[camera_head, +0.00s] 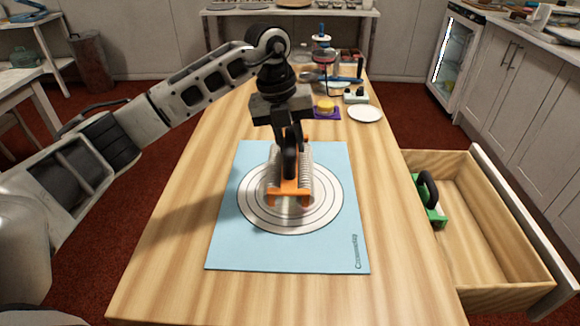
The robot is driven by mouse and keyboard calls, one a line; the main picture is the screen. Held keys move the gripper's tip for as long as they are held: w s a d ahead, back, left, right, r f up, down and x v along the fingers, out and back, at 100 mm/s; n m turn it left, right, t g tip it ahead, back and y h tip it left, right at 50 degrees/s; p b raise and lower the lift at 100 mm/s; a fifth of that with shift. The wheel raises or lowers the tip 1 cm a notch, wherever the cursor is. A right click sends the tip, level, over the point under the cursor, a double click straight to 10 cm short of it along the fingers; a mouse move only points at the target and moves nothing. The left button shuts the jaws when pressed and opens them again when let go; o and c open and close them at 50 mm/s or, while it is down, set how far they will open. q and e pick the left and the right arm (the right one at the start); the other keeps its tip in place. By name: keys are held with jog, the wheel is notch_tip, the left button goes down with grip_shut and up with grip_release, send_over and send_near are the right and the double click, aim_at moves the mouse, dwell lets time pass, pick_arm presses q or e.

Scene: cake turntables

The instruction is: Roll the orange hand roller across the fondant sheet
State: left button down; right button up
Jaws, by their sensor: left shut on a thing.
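The orange hand roller (289,187) has an orange frame, a dark handle and a pale ribbed drum. It is over the white round sheet with dark rings (324,211), which I take as the fondant sheet, lying on a light blue mat (235,253). My left gripper (289,143) points down from above and is shut on the roller's handle. The roller covers the middle of the sheet. Whether its drum presses on the sheet is hard to tell. My right gripper is not in view.
A wooden drawer (480,235) stands open at the right, holding a green tool with a black handle (430,200). At the table's far end are a white plate (365,114), a yellow item on a purple base (326,106) and several tools. The wood around the mat is clear.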

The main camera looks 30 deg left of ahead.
pick_arm(q)
jog(key=shift+f, duration=0.1)
dwell(0.3)
jog(key=shift+f+b, duration=1.15)
jog(key=shift+f, duration=0.7)
jog(key=shift+f, duration=0.1)
jog(key=shift+s+a+f, duration=0.15)
jog(key=shift+s+a, duration=0.05)
jog(key=shift+a, duration=0.15)
jog(key=shift+s+a+f, duration=0.1)
jog(key=shift+s+a, duration=0.15)
jog(key=shift+a, duration=0.1)
jog(key=shift+p, duration=0.4)
